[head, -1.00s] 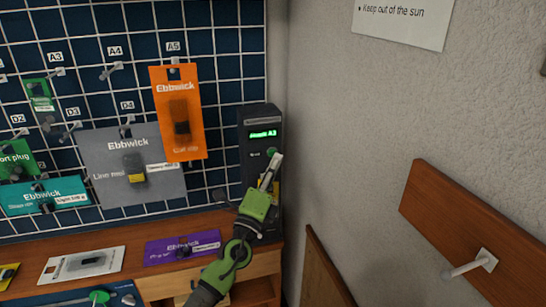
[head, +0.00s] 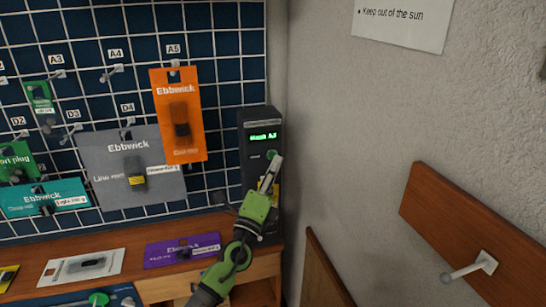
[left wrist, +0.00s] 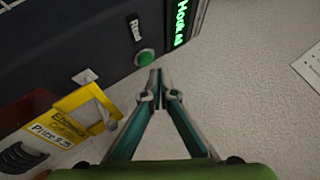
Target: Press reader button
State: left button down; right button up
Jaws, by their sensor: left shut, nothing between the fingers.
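The reader (head: 262,140) is a dark upright box at the right end of the pegboard, with a lit green display (head: 263,137). Its round green button (head: 271,154) sits below the display, and the button also shows in the left wrist view (left wrist: 145,58). My left gripper (head: 277,158) is shut and empty, its tips beside and just below the button in the head view. In the left wrist view the fingertips (left wrist: 155,75) are close to the button, slightly to its right; I cannot tell whether they touch. My right gripper is not in view.
Packages hang on the pegboard left of the reader, including an orange one (head: 178,115) and a grey one (head: 128,165). A wooden board with a peg (head: 450,225) is on the right wall.

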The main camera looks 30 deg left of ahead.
pick_arm(q)
jog(key=shift+a, duration=0.1)
dwell(0.3)
jog(key=shift+w+a+b, duration=0.25)
jog(key=shift+w+b, duration=0.05)
jog(key=shift+b, duration=0.05)
jog(key=shift+w+a+b, duration=0.25)
jog(key=shift+a+b, duration=0.1)
jog(key=shift+a, duration=0.05)
dwell(0.7)
jog(key=shift+d, duration=0.1)
jog(key=shift+s+d, duration=0.6)
jog(key=s+d+p, duration=0.1)
jog(key=s+d, duration=0.2)
jog(key=shift+s+d, duration=0.15)
jog(key=shift+d, duration=0.25)
dwell(0.3)
dwell(0.4)
